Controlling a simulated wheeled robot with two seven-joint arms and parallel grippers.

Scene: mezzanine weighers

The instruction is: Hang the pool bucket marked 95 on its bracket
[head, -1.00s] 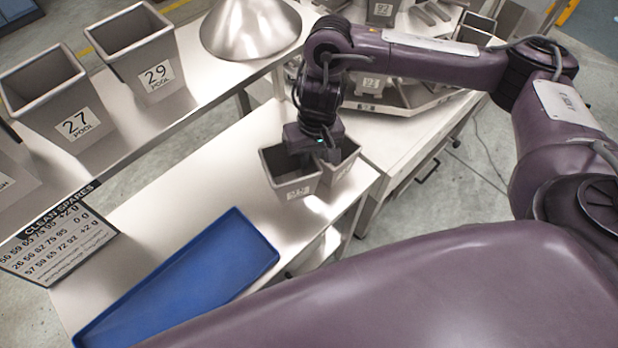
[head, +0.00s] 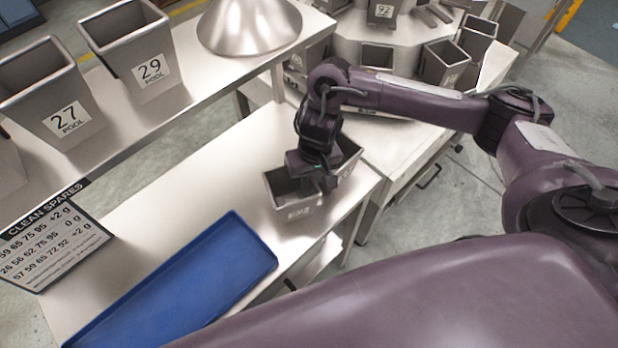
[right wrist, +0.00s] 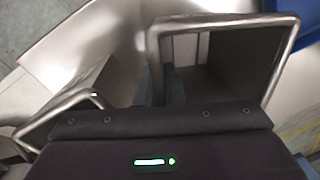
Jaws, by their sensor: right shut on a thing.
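My right gripper (head: 312,180) is shut on the rim wall of a grey square bucket (head: 296,205) at the right end of the bench. In the right wrist view, the gripper's dark fingers (right wrist: 158,88) straddle the left wall of this open, empty-looking bucket (right wrist: 225,28). Its front label is too blurred to read, so I cannot confirm 95. I cannot tell whether its base touches the bench. A second grey bucket (head: 349,152) stands close behind, partly hidden by the gripper; it also shows in the right wrist view (right wrist: 75,98). I cannot pick out the bracket. My left gripper is out of view.
A blue tray (head: 185,285) lies on the bench, with a CLEAN SPARES sign (head: 52,240) to its left. Pool buckets 27 (head: 62,115) and 29 (head: 150,75) and a metal cone (head: 248,28) stand on the raised shelf. The weigher (head: 440,100) with several buckets is behind my arm.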

